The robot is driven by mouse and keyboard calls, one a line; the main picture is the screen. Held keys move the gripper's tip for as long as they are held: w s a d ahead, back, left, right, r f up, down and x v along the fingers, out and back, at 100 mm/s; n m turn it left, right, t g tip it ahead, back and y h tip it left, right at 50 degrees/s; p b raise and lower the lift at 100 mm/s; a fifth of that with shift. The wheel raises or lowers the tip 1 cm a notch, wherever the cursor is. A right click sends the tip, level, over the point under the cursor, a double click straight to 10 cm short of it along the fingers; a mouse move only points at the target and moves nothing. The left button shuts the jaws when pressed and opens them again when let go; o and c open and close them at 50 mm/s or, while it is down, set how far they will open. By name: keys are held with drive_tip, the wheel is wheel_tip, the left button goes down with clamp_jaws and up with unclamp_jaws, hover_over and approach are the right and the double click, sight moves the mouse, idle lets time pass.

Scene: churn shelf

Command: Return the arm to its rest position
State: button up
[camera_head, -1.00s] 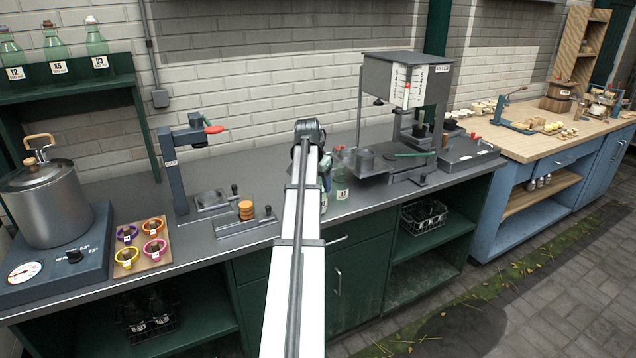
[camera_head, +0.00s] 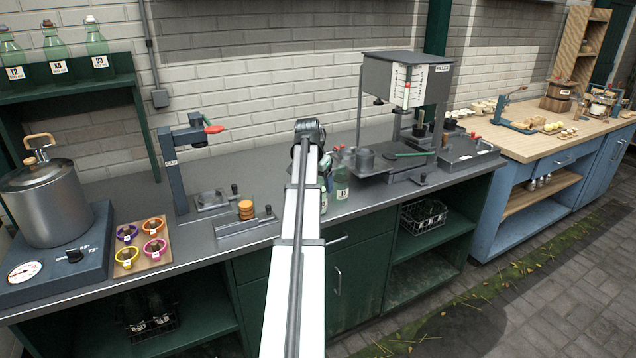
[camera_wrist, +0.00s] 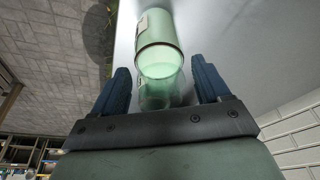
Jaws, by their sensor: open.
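In the wrist view my gripper (camera_wrist: 160,78) is open, with two blue fingers spread apart. A pale green glass bottle (camera_wrist: 160,42) lies between and beyond the fingertips, with a gap on each side. In the head view my white arm reaches over the counter and hides most of my gripper.
The grey counter (camera_head: 265,180) carries a pot on a heater (camera_head: 45,205), a tray of coloured rings (camera_head: 142,247), a lever press (camera_head: 180,165) and a filling stand (camera_head: 405,110). Bottles (camera_head: 95,45) stand on a green shelf. A blue wooden-topped bench (camera_head: 545,145) is at right.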

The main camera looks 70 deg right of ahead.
drive_tip(key=shift+r, duration=4)
